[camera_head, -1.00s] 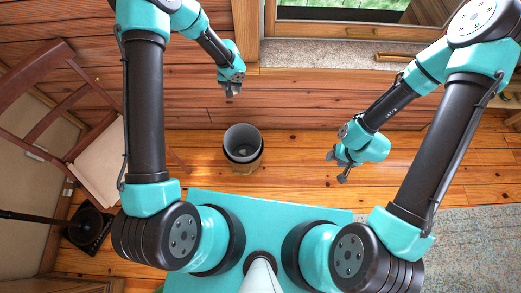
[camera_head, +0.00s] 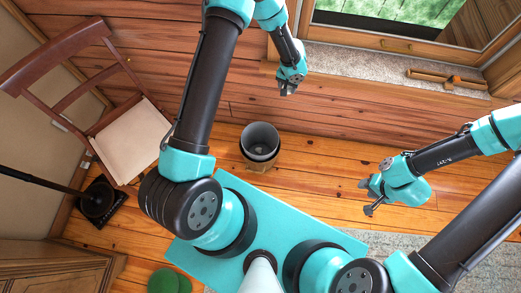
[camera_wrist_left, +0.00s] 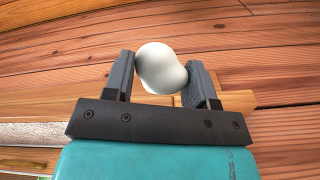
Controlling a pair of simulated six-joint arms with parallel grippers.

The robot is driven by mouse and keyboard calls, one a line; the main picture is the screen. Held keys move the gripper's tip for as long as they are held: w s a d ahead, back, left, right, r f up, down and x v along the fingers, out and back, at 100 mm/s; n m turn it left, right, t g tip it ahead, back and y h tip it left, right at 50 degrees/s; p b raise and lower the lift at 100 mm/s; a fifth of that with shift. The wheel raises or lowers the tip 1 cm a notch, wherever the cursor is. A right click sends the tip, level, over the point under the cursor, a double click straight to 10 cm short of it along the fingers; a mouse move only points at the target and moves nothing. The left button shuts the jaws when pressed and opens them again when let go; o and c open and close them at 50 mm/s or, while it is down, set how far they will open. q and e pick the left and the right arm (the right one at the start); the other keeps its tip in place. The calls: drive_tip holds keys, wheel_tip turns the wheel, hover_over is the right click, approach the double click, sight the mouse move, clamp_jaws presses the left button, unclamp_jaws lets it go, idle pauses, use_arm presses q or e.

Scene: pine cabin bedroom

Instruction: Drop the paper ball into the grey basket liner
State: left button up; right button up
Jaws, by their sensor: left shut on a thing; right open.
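The white paper ball (camera_wrist_left: 160,68) is held between the two fingers of my left gripper (camera_wrist_left: 163,82) in the left wrist view. In the head view the left gripper (camera_head: 287,90) hangs in front of the wooden wall, above and to the right of the basket in the picture; the ball cannot be made out there.
A wooden chair with a pale seat (camera_head: 131,139) stands at the left. A black stand base (camera_head: 97,203) is on the floor near it. A window sill (camera_head: 370,62) with a brown wooden object (camera_head: 447,80) lies upper right. Floor around the basket is clear.

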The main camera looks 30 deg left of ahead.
use_arm(q)
drive_tip(key=s+a+f+n, duration=0.3)
drive_tip(key=f, duration=0.7)
drive_tip(key=s+a+f+n, duration=0.3)
drive_tip(key=s+f, duration=0.1)
drive_tip(key=f, duration=0.6)
drive_tip(key=s+a+f+n, duration=0.3)
drive_tip(key=s+f, duration=0.1)
drive_tip(key=f, duration=0.7)
drive_tip(key=shift+s, duration=0.15)
drive_tip(key=shift+f, duration=0.1)
drive_tip(key=shift+f, duration=2.9)
